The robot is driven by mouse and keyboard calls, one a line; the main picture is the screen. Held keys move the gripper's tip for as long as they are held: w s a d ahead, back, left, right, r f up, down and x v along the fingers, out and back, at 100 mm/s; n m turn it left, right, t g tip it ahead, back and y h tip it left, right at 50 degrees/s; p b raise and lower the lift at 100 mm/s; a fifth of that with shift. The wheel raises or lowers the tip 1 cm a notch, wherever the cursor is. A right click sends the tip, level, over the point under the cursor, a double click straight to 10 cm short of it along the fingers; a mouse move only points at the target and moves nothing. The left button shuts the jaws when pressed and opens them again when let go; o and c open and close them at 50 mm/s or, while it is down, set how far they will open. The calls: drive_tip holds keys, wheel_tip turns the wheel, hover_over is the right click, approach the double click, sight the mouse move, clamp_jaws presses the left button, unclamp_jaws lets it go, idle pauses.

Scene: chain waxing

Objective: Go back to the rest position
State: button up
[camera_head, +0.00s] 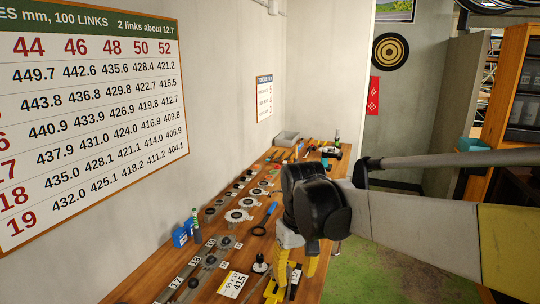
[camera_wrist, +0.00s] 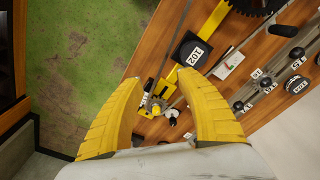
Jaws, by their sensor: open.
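My gripper (camera_head: 297,272) points down over the wooden bench (camera_head: 135,292) in the head view, with my arm reaching in from the right. Its two yellow fingers stand apart. In the wrist view the open fingers (camera_wrist: 160,78) have nothing held between them. Below them lie a small yellow and metal tool (camera_wrist: 152,102) and a black square block marked 102 (camera_wrist: 192,50) near the bench edge. How high the fingertips are above the bench is hard to tell. My wrist hides part of the bench in the head view.
Sprockets (camera_head: 237,216), a blue-handled tool (camera_head: 265,220), a blue box (camera_head: 181,236) and a card marked 415 (camera_head: 233,284) lie on the bench. A grey bin (camera_head: 286,138) stands at its far end. The wall is left; green floor (camera_head: 375,265) is clear at right.

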drive_tip(key=s+d+f+m+t+b, duration=0.2)
drive_tip(key=s+d+t, duration=0.4)
drive_tip(key=s+d, duration=0.7)
drive_tip(key=s+m+b, duration=0.1)
drive_tip(key=s+m, duration=0.1)
drive_tip(key=s, duration=0.1)
drive_tip(key=shift+f, duration=0.4)
drive_tip(key=shift+d+r, duration=0.1)
idle(1.0)
